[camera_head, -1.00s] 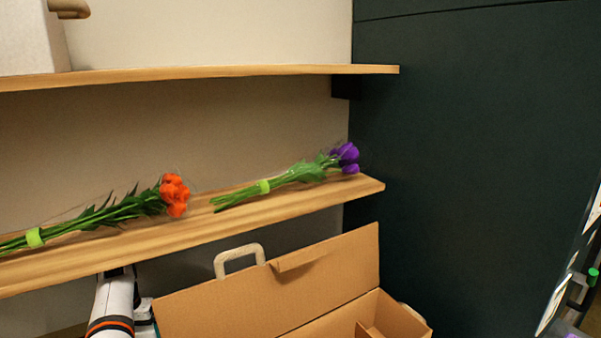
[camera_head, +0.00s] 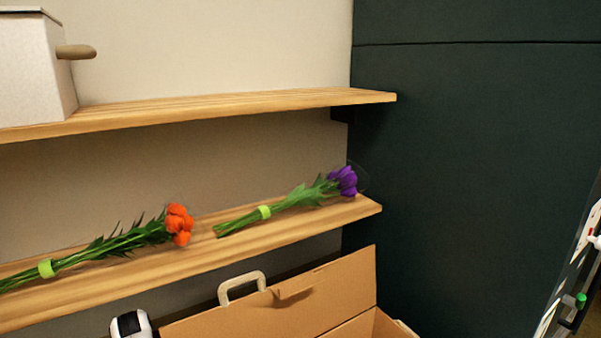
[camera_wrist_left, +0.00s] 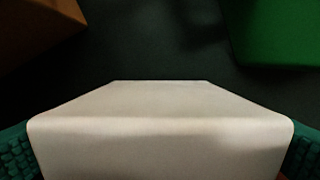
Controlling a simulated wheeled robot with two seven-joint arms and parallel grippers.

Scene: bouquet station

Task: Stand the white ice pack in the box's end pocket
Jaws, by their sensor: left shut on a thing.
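The white ice pack (camera_wrist_left: 160,130) fills the lower middle of the left wrist view as a pale, smooth block. My left gripper (camera_wrist_left: 160,152) is shut on it, with a green ridged finger at each side. The cardboard box (camera_head: 300,308) stands at the bottom of the head view, its lid raised with a pale handle (camera_head: 241,284) on it. Only a small part of its inside shows; the end pocket is below the picture. The left gripper and ice pack are hidden from the head view.
Orange flowers (camera_head: 179,225) and purple flowers (camera_head: 342,181) lie on the lower wooden shelf (camera_head: 150,268), above the box. A white container (camera_head: 30,70) stands on the upper shelf (camera_head: 240,103). In the wrist view, a brown surface (camera_wrist_left: 35,25) and a green thing (camera_wrist_left: 275,30) lie over dark ground.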

